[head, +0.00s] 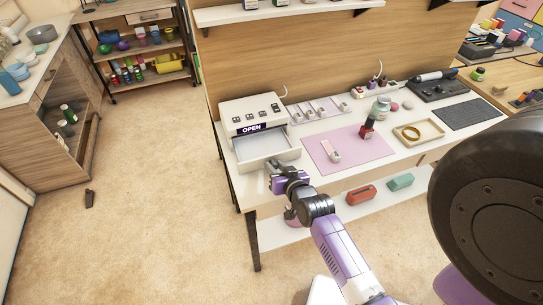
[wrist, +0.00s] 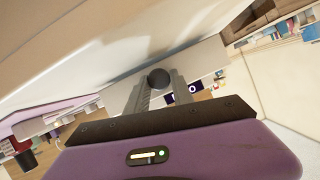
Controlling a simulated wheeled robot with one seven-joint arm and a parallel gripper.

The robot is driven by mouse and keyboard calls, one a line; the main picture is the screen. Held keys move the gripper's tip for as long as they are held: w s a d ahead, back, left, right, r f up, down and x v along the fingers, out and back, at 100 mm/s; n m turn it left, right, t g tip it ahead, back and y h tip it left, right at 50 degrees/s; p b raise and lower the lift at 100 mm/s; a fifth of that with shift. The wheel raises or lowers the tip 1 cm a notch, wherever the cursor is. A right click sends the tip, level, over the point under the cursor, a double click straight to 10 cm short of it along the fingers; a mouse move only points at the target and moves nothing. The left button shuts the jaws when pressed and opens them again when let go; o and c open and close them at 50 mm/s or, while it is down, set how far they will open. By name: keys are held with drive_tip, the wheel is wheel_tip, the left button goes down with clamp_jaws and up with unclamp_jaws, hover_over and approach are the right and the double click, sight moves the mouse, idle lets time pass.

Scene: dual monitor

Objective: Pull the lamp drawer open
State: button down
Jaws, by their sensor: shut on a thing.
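The lamp (head: 242,108), a white box with an "OPEN" label, stands at the left end of the white table. Its white drawer (head: 262,148) sticks out toward me, and its empty inside shows. My gripper (head: 277,168) is at the drawer's front. In the wrist view, my gripper's fingers (wrist: 158,90) are on either side of a dark round knob (wrist: 158,78) on the pale drawer front (wrist: 203,58). They are shut on the knob. In the head view the knob is hidden by my gripper.
A pink mat (head: 347,150) with a small white and pink item lies right of the drawer. A dark red bottle (head: 367,128) and a wooden tray (head: 418,133) stand further right. A lower shelf holds a red case (head: 361,195).

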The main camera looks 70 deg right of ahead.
drive_tip(key=c, duration=1.1)
unclamp_jaws()
drive_tip(key=shift+s, duration=0.1)
drive_tip(key=v, duration=0.7)
drive_tip(key=shift+s+a+r, duration=0.15)
drive_tip(key=shift+s+a, duration=0.05)
drive_tip(key=shift+a, duration=0.1)
drive_tip(key=shift+r, duration=0.1)
